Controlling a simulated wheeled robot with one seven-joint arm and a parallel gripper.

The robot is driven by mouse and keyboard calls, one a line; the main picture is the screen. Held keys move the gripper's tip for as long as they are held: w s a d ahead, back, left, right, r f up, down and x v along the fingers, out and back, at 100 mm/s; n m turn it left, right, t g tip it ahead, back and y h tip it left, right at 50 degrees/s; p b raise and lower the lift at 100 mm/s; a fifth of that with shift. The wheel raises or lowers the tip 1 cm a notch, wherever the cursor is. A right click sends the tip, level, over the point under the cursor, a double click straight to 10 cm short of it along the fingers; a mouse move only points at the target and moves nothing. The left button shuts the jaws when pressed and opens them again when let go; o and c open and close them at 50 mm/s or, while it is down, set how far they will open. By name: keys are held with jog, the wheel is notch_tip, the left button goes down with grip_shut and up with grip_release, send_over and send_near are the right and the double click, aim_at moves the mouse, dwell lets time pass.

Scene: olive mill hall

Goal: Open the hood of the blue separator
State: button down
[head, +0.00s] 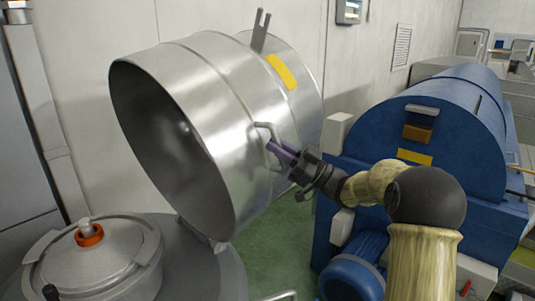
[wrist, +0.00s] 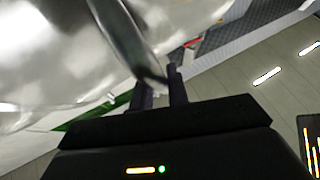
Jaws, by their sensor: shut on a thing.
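A large shiny steel hood (head: 205,95) stands tilted up, its round open mouth facing left and down. It is behind a grey machine top (head: 175,262) with a round lid (head: 105,255) and an orange-collared knob (head: 89,233). My gripper (head: 280,151) is shut on the hood's bar handle (head: 266,126), on the hood's right side. In the wrist view the handle (wrist: 128,38) runs down between the fingers of my gripper (wrist: 158,88). The hood's lower edge meets the machine near its back; the hinge itself is mostly hidden. The machine's visible top is grey, not blue.
A blue machine (head: 410,125) with a rounded cover stands close at the right, beside my arm. A blue motor (head: 352,276) sits low in front of it. A pale wall (head: 100,45) is behind the hood. Green floor (head: 280,235) shows between the machines.

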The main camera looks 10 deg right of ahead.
jog(key=shift+w+d+f+m, duration=0.25)
jog(key=shift+w+d+m, duration=0.15)
jog(key=shift+w+d, duration=0.1)
jog(key=c, duration=1.4)
grip_release()
jog(key=shift+o, duration=0.2)
jog(key=shift+r, duration=0.1)
